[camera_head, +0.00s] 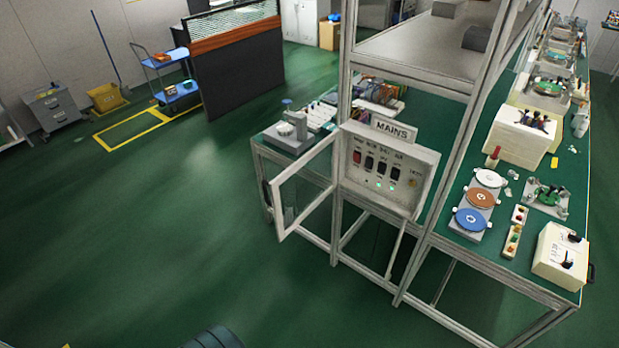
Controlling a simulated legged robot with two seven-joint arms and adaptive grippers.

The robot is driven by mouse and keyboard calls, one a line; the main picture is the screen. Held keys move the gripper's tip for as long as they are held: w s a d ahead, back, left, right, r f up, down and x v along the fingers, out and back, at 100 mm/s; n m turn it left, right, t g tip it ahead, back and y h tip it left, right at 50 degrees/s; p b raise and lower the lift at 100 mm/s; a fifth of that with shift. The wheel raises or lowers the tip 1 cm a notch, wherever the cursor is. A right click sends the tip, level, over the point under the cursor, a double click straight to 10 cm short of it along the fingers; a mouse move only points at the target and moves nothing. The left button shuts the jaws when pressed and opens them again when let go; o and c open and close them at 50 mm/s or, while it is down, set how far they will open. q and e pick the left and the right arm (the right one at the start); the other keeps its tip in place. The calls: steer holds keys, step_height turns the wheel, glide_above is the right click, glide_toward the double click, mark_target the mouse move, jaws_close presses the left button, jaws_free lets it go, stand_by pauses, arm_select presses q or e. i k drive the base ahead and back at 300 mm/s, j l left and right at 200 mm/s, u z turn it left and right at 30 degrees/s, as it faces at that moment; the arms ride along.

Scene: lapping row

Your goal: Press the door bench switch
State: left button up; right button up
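A pale switch box (425,193) with a "MAINS" sign (394,128) on top is fixed to the front frame of the bench. Its face carries a row of rocker switches. The leftmost switch (357,157) is red, and the dark ones (369,163) stand to its right. The small labels above them are too blurred to read surely, so I cannot tell which is the door bench switch. Small green lights (379,184) glow under some switches. A clear framed door (303,187) hangs swung open to the left of the box. Neither of my grippers is in view.
The green-topped bench (460,258) runs back on the right, with lapping plates (471,219), a cream control box (561,255) and other gear. Bench legs stand below the switch box. The green floor (130,240) at left is open. A blue cart (172,75) stands far back.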

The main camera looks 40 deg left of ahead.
mark_target(369, 164)
steer(key=j, duration=0.7)
steer(key=j+z, duration=0.15)
steer(key=j, duration=0.5)
steer(key=k+j, duration=0.1)
steer(key=j, duration=0.55)
steer(key=j+z, duration=0.15)
steer(key=j, duration=0.55)
steer(key=k+j, duration=0.15)
steer(key=j, duration=0.5)
steer(key=i+z, duration=0.05)
